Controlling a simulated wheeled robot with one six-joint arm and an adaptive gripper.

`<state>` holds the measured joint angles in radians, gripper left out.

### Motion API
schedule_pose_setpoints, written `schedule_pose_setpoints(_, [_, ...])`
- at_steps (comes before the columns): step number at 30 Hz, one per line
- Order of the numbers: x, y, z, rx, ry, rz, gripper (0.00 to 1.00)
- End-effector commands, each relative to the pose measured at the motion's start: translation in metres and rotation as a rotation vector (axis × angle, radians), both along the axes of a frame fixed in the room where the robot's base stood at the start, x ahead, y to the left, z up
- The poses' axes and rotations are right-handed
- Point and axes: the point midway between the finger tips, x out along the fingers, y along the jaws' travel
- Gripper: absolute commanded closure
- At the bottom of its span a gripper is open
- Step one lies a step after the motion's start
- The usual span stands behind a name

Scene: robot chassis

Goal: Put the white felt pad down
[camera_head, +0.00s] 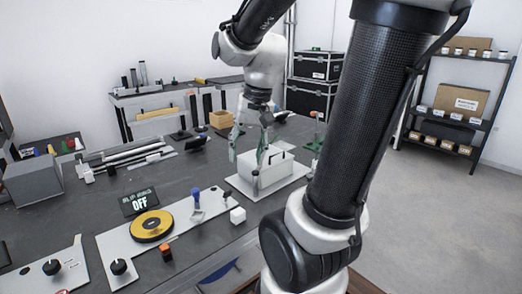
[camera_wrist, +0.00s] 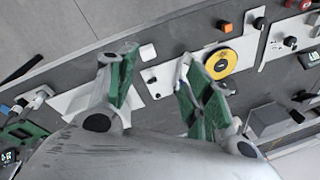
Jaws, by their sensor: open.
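A small white block (camera_head: 237,215), which looks like the white felt pad, rests on the dark bench near its front edge. In the wrist view it is a pale square (camera_wrist: 148,52) lying flat, beyond and between my fingertips. My gripper (camera_head: 246,160) is open, with green-sided fingers pointing down beside a white box (camera_head: 272,172) on a white base plate (camera_head: 246,188). In the wrist view my open gripper (camera_wrist: 157,62) has nothing visible between its fingers. I cannot tell whether a finger touches the box.
A panel with a yellow disc (camera_head: 152,226) and a blue-topped lever (camera_head: 196,196) lies left of the block. An orange-topped block (camera_head: 166,252) and a dark "OFF" display (camera_head: 140,201) are nearby. A grey box (camera_head: 33,180) stands far left.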

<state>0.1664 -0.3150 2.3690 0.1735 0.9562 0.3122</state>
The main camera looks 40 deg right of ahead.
Motion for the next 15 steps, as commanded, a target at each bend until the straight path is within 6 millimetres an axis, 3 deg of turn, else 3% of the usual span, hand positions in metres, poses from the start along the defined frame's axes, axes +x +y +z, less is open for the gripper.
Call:
schedule_pose_setpoints(1, [-0.016, 0.006, 0.013, -0.045, -0.056, 0.101, 0.49])
schedule_pose_setpoints(6, [-0.055, 0.013, 0.032, -0.178, -0.178, 0.375, 0.49])
schedule_pose_setpoints(10, [-0.071, 0.013, 0.036, -0.239, -0.226, 0.488, 0.49])
schedule_pose_setpoints(15, [-0.076, 0.013, 0.037, -0.264, -0.243, 0.531, 0.49])
